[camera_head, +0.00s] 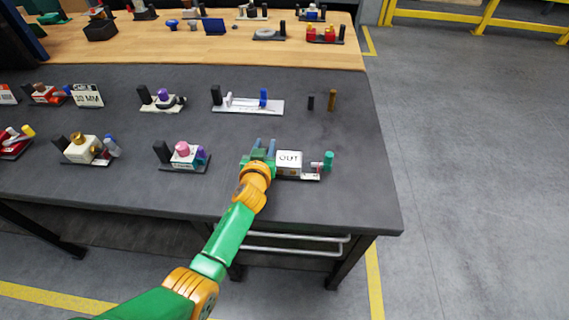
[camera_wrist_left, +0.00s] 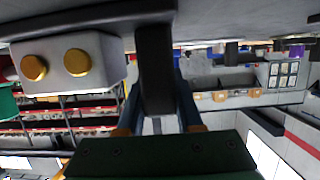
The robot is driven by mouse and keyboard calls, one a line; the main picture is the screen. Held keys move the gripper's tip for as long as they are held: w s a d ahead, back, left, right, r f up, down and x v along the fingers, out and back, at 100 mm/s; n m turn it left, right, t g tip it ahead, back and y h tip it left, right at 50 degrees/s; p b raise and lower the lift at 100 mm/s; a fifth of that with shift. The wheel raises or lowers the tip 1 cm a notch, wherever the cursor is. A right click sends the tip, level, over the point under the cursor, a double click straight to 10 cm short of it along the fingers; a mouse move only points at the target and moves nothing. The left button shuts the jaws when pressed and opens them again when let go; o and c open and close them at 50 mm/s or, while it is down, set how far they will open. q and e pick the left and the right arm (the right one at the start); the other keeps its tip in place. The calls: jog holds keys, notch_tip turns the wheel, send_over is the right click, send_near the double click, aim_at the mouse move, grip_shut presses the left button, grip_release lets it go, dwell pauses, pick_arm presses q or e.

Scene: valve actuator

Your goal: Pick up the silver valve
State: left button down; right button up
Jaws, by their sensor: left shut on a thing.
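A pale silver-white valve unit (camera_head: 289,160) marked OUT, with a teal knob (camera_head: 328,160) at its right end, is at the front right of the dark table. My left gripper (camera_head: 264,146) is at its left end. In the left wrist view, the blue fingers are shut on the unit's dark post (camera_wrist_left: 154,70). The unit's pale housing with two gold buttons (camera_wrist_left: 76,62) shows beside the post there. In the head view the gripper hides the post. I cannot tell whether the base is lifted off the table. My right gripper is not in view.
A pink-topped valve unit (camera_head: 185,151) stands to the left. A white valve unit with a blue handle (camera_head: 248,104) lies behind. Two small posts, one black (camera_head: 311,103) and one brown (camera_head: 332,100), stand behind right. The dark table (camera_head: 358,195) is clear to the right.

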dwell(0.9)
pick_arm(q)
notch_tip(320, 180, up, 9)
notch_tip(320, 180, down, 7)
jog(key=shift+w, duration=0.1)
jog(key=shift+f, duration=0.6)
jog(key=shift+f, duration=0.55)
dwell(0.7)
